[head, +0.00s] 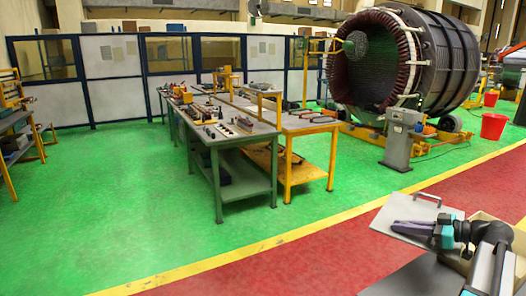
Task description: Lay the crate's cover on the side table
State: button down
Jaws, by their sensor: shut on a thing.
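The crate's cover (386,217) is a flat light-grey panel at the lower right, with a raised handle on its far edge. My gripper (396,226) lies over the cover, its dark fingers pointing left. It is shut on the cover, though the exact grip point is hard to make out. The crate (492,231), a beige box, is right of the cover and partly hidden behind my wrist; its inside is mostly hidden. A bare dark-grey surface (408,279) below the cover at the bottom edge may be the side table's top.
A grey workbench (240,137) and a yellow-framed bench (311,126) with tools stand mid-floor. A large stator (450,55) is behind, with a grey pedestal (398,150) before it. Red buckets (493,127) stand at right.

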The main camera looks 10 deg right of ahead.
jog(key=w+a+f+n, duration=0.1)
jog(key=a+f, duration=0.3)
jog(key=a, duration=0.9)
jog(key=w+a+f+n+g+y, duration=0.1)
jog(key=w+a+f, duration=0.2)
jog(key=a, duration=1)
jog(key=w+a+f+g+y, duration=0.1)
jog(key=a+f, duration=0.4)
jog(key=a, duration=0.8)
jog(key=shift+w+n, duration=0.4)
jog(key=shift+w, duration=0.4)
jog(key=shift+s, duration=0.15)
